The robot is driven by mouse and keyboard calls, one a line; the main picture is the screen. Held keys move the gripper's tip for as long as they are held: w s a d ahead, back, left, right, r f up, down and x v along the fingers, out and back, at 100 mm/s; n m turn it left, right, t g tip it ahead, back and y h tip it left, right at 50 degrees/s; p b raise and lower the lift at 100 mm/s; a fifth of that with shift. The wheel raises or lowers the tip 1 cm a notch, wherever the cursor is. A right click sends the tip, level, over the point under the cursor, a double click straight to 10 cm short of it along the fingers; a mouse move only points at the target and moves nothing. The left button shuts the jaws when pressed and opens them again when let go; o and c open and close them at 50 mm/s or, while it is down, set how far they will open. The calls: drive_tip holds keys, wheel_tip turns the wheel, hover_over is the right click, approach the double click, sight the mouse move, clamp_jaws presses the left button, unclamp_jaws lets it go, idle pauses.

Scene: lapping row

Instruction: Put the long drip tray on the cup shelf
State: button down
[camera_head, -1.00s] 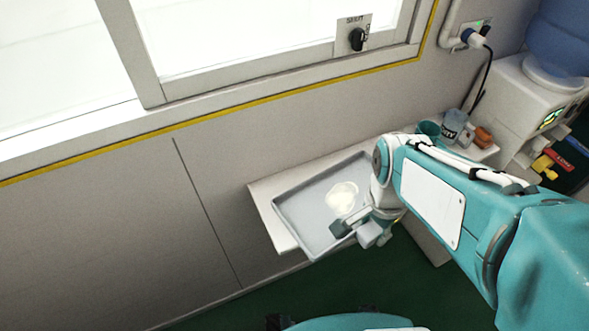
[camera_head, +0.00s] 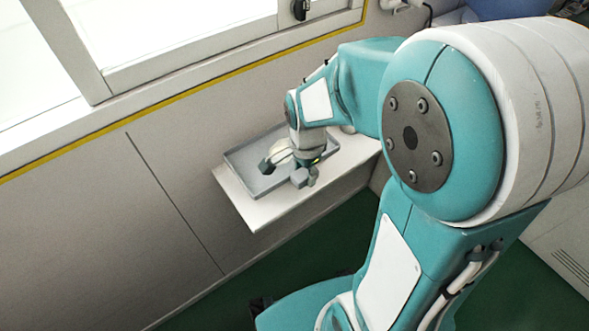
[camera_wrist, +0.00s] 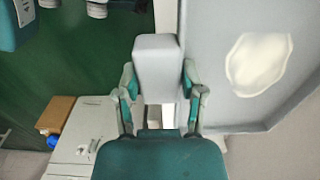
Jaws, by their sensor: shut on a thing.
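The long drip tray (camera_head: 248,161) is a shallow grey tray with a pale patch inside. It lies over the white cup shelf (camera_head: 268,211), with a strip of bare shelf in front of it. I cannot tell whether it rests fully on the shelf. My gripper (camera_head: 283,173) is shut on the tray's near right edge. In the wrist view the tray (camera_wrist: 212,70) fills the right side, beside my gripper (camera_wrist: 158,60). My arm hides the tray's right end and part of the shelf.
The wall (camera_head: 110,200) runs behind the shelf, below a window with a yellow strip. Green floor (camera_head: 310,250) lies in front of the shelf. A blue water bottle (camera_head: 505,8) is at the top right, mostly cut off. The cups are out of sight.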

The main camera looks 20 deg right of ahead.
drive_tip(key=w+f, duration=0.1)
drive_tip(key=f, duration=0.1)
drive_tip(key=w+f, duration=0.2)
drive_tip(key=shift+w+a+f, duration=0.15)
drive_tip(key=shift+w, duration=0.1)
drive_tip(key=shift+w+f, duration=0.1)
drive_tip(key=shift+f, duration=1.55)
drive_tip(key=shift+c, duration=1)
unclamp_jaws()
